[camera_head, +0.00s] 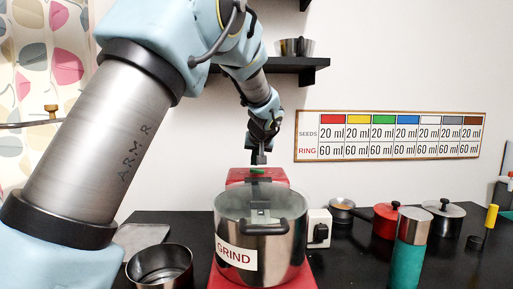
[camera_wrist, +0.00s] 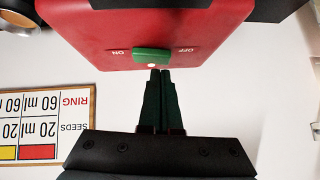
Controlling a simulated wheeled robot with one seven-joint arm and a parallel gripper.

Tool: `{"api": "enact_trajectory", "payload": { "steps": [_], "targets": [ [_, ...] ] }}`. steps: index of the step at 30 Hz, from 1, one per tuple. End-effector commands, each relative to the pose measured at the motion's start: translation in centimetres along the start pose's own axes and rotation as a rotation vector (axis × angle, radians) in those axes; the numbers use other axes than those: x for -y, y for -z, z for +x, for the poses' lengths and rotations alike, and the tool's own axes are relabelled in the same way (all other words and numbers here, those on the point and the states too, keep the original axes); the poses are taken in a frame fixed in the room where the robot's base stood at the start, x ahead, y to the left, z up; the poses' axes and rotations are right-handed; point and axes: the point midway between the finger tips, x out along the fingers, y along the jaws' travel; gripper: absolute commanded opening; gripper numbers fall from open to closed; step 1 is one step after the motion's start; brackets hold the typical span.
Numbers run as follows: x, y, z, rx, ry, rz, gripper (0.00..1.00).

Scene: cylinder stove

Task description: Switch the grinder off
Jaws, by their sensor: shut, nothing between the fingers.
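The grinder has a red body (camera_head: 240,177) behind a steel pot labelled GRIND (camera_head: 290,255). A green switch (camera_head: 257,170) sits on top of the red body. In the wrist view the switch (camera_wrist: 150,55) lies between the words ON at left and OFF at right, both upside down, with a white dot at its lower edge. My gripper (camera_head: 259,160) points down just above the switch. In the wrist view my gripper (camera_wrist: 160,72) is shut and empty, its tips close to the switch's lower edge, slightly right of the dot. I cannot tell whether they touch.
An open steel pot (camera_head: 160,266) stands at left on the black counter. A white socket box (camera_head: 319,228), a teal cylinder (camera_head: 407,260), a red lidded pot (camera_head: 386,220) and a steel lidded pot (camera_head: 443,218) stand at right. A black shelf (camera_head: 300,66) hangs above.

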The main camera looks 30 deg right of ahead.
Motion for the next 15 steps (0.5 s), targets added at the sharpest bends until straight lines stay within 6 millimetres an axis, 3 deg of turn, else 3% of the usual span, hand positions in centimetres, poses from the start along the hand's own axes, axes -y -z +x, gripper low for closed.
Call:
{"api": "enact_trajectory", "payload": {
  "steps": [15],
  "targets": [
    [0.14,-0.71,0.69,0.001,-0.014,-0.016,0.0]
  ]
}}
